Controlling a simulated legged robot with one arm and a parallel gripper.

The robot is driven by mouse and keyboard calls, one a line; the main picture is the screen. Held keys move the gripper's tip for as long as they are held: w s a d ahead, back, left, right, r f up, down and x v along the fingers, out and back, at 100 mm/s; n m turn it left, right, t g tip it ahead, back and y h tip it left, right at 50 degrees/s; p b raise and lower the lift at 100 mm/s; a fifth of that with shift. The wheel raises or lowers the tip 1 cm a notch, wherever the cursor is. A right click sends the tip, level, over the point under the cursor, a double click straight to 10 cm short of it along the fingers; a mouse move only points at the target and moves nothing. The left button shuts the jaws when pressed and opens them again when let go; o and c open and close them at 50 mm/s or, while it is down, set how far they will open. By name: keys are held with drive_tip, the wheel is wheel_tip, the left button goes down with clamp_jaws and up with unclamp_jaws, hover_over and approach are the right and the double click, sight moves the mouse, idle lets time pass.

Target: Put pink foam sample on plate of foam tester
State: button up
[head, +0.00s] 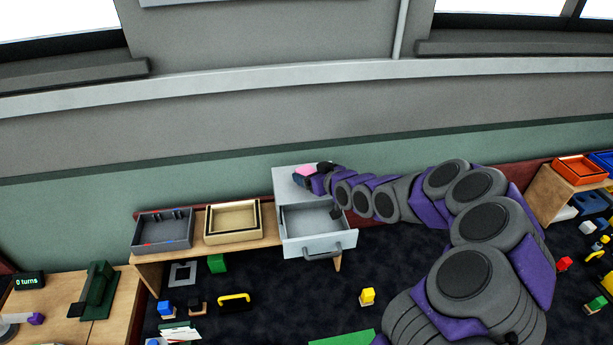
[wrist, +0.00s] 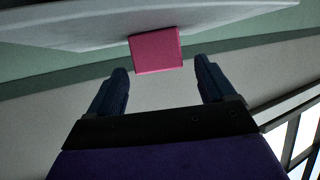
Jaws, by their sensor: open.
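The pink foam sample (head: 306,169) lies on top of the grey drawer cabinet (head: 285,183), near its back. It also shows in the wrist view as a pink block (wrist: 155,50) on the pale cabinet top (wrist: 75,32). My gripper (head: 302,179) reaches over the cabinet from the right. In the wrist view my gripper (wrist: 161,66) is open, and the foam stands between and just beyond the two dark blue fingertips. I cannot see the fingers pressing on it. I cannot tell for sure which thing is the foam tester.
The cabinet's drawer (head: 310,219) is pulled open below my arm. A beige tray (head: 233,238) and a grey tray (head: 160,248) stand on the wooden table to the left. A green device (head: 100,285) and a "0 turns" display (head: 30,281) stand further left. Several small objects lie on the dark floor.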

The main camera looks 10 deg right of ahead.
sight(309, 173)
drive_tip(key=x, duration=0.2)
drive_tip(key=shift+w+f, duration=0.2)
drive_tip(key=shift+f, duration=0.15)
drive_tip(key=shift+w+a+f, duration=0.15)
drive_tip(key=shift+w+a, duration=0.1)
drive_tip(key=shift+w, duration=0.15)
drive_tip(key=c, duration=1.1)
